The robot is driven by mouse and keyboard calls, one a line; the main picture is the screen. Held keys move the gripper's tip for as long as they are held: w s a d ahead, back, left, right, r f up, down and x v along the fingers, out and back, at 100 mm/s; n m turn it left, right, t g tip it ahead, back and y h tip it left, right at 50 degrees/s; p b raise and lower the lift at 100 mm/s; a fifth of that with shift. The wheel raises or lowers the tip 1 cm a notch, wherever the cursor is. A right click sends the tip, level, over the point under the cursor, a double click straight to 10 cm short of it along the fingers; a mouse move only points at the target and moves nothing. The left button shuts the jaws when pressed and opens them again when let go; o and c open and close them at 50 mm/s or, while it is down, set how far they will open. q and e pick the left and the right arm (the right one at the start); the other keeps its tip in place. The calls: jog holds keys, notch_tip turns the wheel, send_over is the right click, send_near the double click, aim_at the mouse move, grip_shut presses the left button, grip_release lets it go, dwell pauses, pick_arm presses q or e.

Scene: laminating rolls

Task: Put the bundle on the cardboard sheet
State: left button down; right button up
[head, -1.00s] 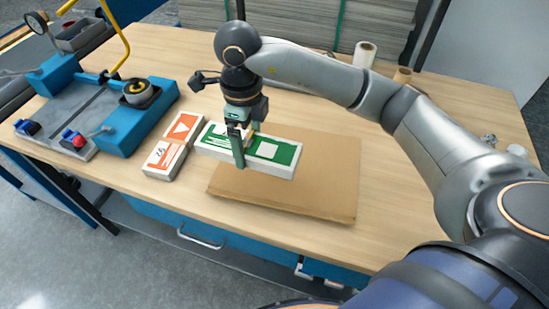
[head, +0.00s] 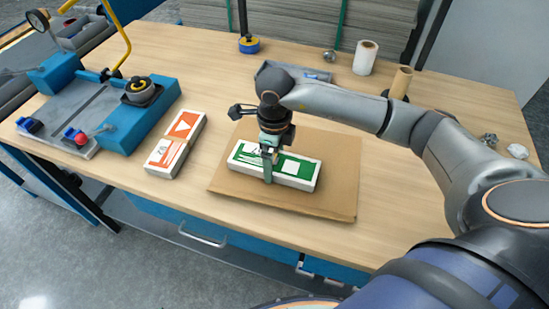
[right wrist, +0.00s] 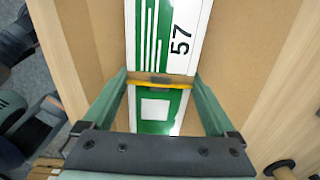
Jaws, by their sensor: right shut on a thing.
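The green and white bundle (head: 300,171) has a yellow band around its middle and lies over the middle of the cardboard sheet (head: 335,205). My right gripper (head: 268,168) is shut on the bundle from above, near its middle. In the right wrist view the fingers of the gripper (right wrist: 157,80) stand on both long sides of the bundle (right wrist: 160,120), by the band. Brown cardboard (right wrist: 98,35) shows around it. The bundle looks level; whether its underside touches the sheet I cannot tell. My left gripper is not in view.
An orange and white bundle (head: 178,143) lies left of the sheet. A blue machine (head: 125,130) with a yellow lever stands at the left. A white roll (head: 366,57), a brown roll (head: 401,83) and a grey tray (head: 330,76) are at the back.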

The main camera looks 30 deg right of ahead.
aim_at(274, 161)
jog(key=shift+f, duration=0.1)
jog(key=o, duration=1.4)
notch_tip(274, 161, up, 12)
jog(key=shift+r, duration=0.15)
